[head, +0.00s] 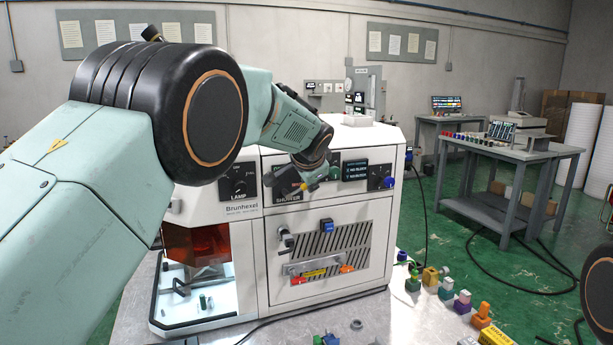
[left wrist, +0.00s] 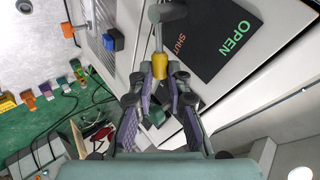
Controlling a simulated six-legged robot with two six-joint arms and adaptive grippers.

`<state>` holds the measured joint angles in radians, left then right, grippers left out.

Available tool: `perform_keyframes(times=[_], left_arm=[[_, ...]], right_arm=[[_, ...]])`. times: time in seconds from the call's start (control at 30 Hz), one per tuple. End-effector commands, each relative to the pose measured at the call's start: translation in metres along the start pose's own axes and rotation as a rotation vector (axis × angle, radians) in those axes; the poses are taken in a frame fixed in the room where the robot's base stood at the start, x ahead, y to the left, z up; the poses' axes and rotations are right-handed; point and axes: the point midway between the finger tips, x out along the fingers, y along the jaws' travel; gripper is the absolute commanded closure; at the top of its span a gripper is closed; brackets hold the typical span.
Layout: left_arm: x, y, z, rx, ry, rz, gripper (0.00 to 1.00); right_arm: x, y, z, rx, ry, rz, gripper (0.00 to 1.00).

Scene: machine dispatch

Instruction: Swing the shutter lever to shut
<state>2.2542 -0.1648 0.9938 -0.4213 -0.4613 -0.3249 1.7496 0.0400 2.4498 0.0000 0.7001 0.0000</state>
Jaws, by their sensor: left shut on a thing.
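The shutter lever (left wrist: 158,40) shows in the left wrist view as a grey stem with a rounded hub at the top and a yellow part near its end. My left gripper (left wrist: 160,72) is shut on the lever at that yellow part. The black plate (left wrist: 208,42) beside the lever reads OPEN and SHUT; the stem lies nearer the word SHUT. In the head view my left gripper (head: 310,184) is at the SHUTTER panel of the white machine (head: 240,225), and my wrist hides most of the lever. My right gripper is not in view.
The machine's front has a LAMP knob (head: 238,182), a blue knob (head: 389,182) and a vented door (head: 335,240) below the panel. Several coloured pieces (head: 445,290) stand on the bench to its right. A grey table (head: 495,205) stands farther back.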

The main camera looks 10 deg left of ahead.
Motion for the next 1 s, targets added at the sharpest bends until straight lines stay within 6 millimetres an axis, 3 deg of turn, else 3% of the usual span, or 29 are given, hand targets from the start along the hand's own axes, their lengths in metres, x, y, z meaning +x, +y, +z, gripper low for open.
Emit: perform_keyframes(times=[0.1,0.4,1.0], left_arm=[[0.001,0.002,-0.002,0.052,-0.055,0.006,1.00],[0.007,0.009,-0.002,0.141,-0.146,0.006,1.00],[0.012,0.013,-0.001,0.188,-0.193,0.004,1.00]], right_arm=[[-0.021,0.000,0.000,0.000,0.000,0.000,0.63],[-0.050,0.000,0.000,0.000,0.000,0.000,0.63],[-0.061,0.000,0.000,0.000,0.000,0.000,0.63]])
